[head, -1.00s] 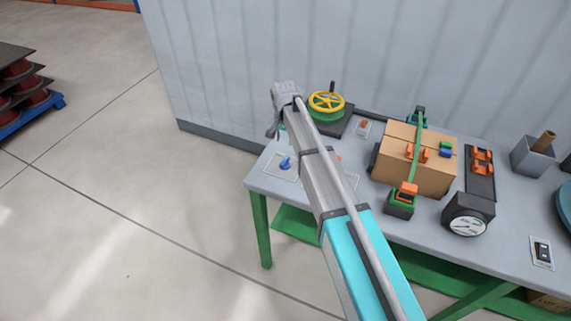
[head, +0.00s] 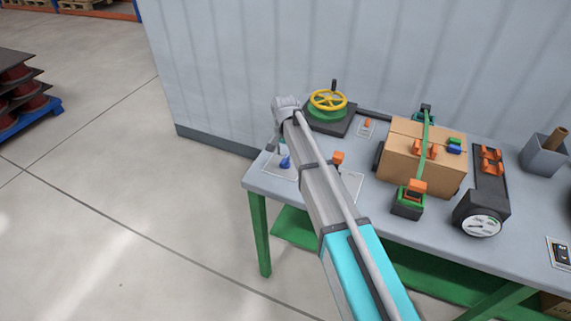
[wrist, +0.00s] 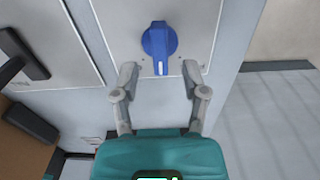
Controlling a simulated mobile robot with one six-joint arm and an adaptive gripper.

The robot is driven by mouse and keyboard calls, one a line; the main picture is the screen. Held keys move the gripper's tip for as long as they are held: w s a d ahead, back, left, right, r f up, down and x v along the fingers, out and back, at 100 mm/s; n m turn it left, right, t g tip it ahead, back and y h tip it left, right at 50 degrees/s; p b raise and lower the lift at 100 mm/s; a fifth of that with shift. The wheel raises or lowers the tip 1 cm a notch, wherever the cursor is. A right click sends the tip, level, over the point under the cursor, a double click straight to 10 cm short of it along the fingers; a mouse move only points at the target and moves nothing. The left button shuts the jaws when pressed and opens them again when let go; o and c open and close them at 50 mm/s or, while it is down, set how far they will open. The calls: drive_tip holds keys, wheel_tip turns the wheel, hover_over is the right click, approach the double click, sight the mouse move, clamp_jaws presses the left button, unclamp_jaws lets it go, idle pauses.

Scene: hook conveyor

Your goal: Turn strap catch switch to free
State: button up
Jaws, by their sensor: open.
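A blue rotary knob (head: 285,163) sits on a pale plate at the table's left end. In the wrist view the blue knob (wrist: 159,41) shows a white pointer mark facing my gripper. My gripper (wrist: 160,70) is open, its fingertips on either side of the knob's near end, with no clear contact. In the head view my gripper (head: 271,143) hangs beside the plate, partly hidden by my arm. A green strap (head: 424,145) runs over a cardboard box (head: 395,163), with an orange-topped green catch (head: 409,198) in front. Lettering naming the switch is not readable.
An orange-tipped lever (head: 338,158) on another plate stands right of my arm; its black handle (wrist: 31,62) shows in the wrist view. A yellow handwheel (head: 328,100) stands behind. A gauge (head: 481,226) is at the right. Open floor lies left of the table.

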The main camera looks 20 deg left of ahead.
sight(285, 159)
drive_tip(key=shift+f+b, duration=1.45)
drive_tip(key=shift+f, duration=0.25)
